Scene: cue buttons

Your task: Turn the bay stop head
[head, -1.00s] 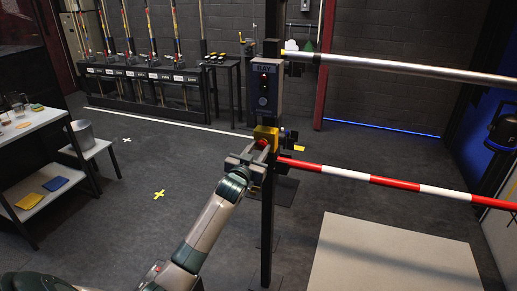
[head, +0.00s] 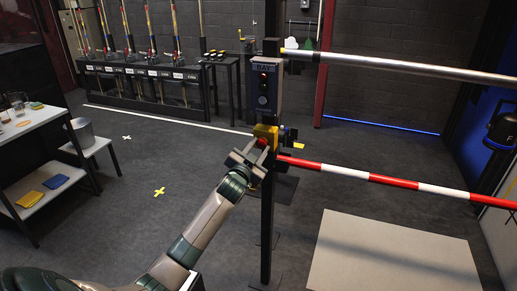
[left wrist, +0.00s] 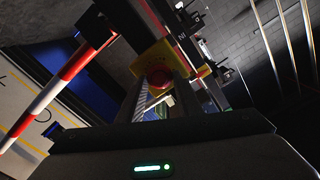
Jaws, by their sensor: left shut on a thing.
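The bay stop is a yellow box (head: 265,131) with a red round head (head: 263,142), mounted on a dark post below the BAY signal box (head: 265,88). My left gripper (head: 256,152) reaches up to it from the lower left and is shut on the red head. In the left wrist view, the red head (left wrist: 159,75) sits between the two fingers, in front of the yellow box (left wrist: 157,57). The fingers hide part of the head's sides. My right gripper is not in view.
A red and white barrier bar (head: 395,183) runs right from the post, with a silver rail (head: 400,65) above. A pale panel (head: 390,255) lies at lower right. A white side table (head: 35,145) stands at left. The floor between is clear.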

